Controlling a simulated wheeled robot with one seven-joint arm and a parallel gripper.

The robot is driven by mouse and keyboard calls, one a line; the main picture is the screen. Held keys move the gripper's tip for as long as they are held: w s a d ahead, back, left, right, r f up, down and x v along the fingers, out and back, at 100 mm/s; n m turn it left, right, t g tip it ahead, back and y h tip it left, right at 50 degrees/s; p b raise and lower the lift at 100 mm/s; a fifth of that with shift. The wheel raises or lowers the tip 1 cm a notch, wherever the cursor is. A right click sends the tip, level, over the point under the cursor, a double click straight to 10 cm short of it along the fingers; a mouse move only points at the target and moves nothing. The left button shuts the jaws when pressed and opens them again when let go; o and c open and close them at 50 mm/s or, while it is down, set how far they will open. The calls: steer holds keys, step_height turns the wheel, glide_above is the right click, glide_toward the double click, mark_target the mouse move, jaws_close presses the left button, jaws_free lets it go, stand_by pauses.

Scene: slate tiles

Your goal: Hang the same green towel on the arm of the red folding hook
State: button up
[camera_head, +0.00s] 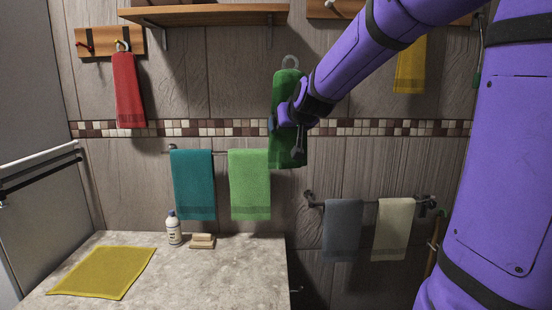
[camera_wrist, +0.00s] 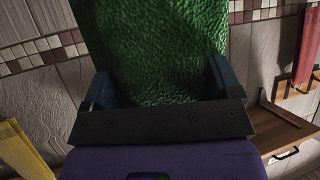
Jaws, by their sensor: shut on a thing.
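My gripper (camera_head: 287,116) is shut on a dark green towel (camera_head: 287,90), held up in front of the tiled wall. The towel hangs upright with a grey loop (camera_head: 290,61) at its top. In the wrist view the towel (camera_wrist: 150,45) fills the space between my two fingers (camera_wrist: 160,92). A red towel (camera_head: 128,90) hangs from the neighbouring peg on that board.
A shelf (camera_head: 205,15) juts out above. Teal (camera_head: 193,185) and light green (camera_head: 250,185) towels hang on a rail below. Grey (camera_head: 343,228) and cream (camera_head: 391,229) towels hang at lower right. A bottle (camera_head: 173,229) stands on the counter (camera_head: 220,275).

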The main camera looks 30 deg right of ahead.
steer(key=s+r, duration=0.3)
steer(key=r, duration=0.7)
steer(key=shift+s+d, duration=0.15)
steer(key=shift+d, duration=0.05)
